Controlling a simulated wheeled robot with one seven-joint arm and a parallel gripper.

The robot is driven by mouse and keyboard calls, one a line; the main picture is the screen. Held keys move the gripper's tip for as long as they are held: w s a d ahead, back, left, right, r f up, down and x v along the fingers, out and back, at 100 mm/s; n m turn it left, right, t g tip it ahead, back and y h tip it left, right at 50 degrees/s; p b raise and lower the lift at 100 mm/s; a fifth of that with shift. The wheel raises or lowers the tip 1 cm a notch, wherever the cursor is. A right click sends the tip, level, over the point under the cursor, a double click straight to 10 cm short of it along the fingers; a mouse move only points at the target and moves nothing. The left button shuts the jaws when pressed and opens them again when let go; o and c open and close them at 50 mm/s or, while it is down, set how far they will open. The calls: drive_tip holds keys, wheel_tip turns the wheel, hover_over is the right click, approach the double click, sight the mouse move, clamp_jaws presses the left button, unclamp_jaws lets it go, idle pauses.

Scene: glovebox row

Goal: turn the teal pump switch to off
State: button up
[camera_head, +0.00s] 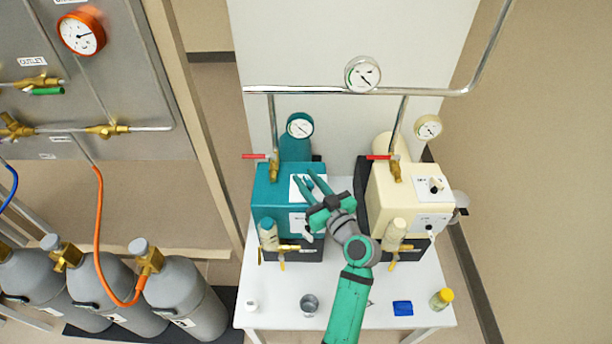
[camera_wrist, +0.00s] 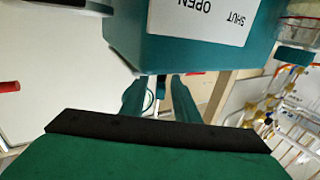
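The teal pump (camera_head: 265,190) stands on the left of the white table, and part of its teal body (camera_wrist: 150,52) fills the top of the wrist view. It bears two white label plates, partly covered by my gripper. In the wrist view one plate (camera_wrist: 205,20) reads OPEN and SHUT upside down. I cannot make out the teal pump's switch, so its position is hidden. My gripper (camera_head: 305,178) is over the right part of the pump.
A cream pump (camera_head: 391,190) with its own knob plates stands close on the right. Red-handled valves, pipes and gauges (camera_head: 362,74) rise behind. A metal cup (camera_head: 309,304), blue cloth (camera_head: 402,308) and yellow-capped jar (camera_head: 441,298) are at the table front. Gas cylinders (camera_head: 182,299) stand left.

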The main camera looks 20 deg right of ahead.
sight(313, 188)
drive_tip(key=v, duration=0.8)
drive_tip(key=shift+s, duration=0.2)
idle(0.5)
